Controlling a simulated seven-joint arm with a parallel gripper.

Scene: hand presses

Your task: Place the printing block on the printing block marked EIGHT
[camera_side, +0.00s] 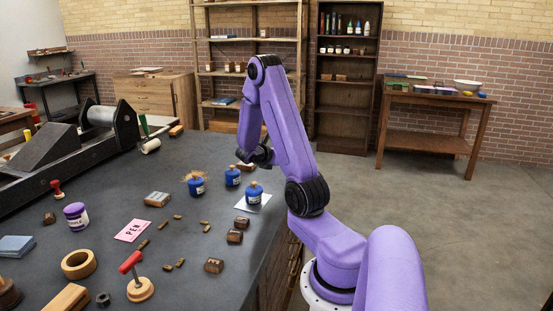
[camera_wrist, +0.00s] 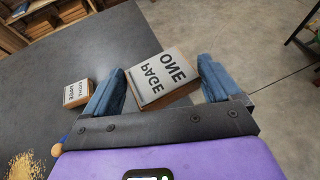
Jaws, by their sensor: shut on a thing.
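My gripper (camera_wrist: 160,85) is shut on a printing block (camera_wrist: 163,78) with a pale top that reads PAGE ONE, upside down in the wrist view. The block sits tilted between the two blue fingers. A second, smaller-looking pale-topped block (camera_wrist: 77,92) lies on the dark table to the left of the left finger; its words are too small to read surely. In the side view my gripper (camera_side: 256,156) is at the table's far right edge, and a small block (camera_side: 246,167) shows just below it. I cannot tell which of the two blocks this is.
Another pale-topped block (camera_side: 157,199), a pink PEN card (camera_side: 132,230) and several brown blocks lie nearer. A press (camera_side: 70,140) stands left.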

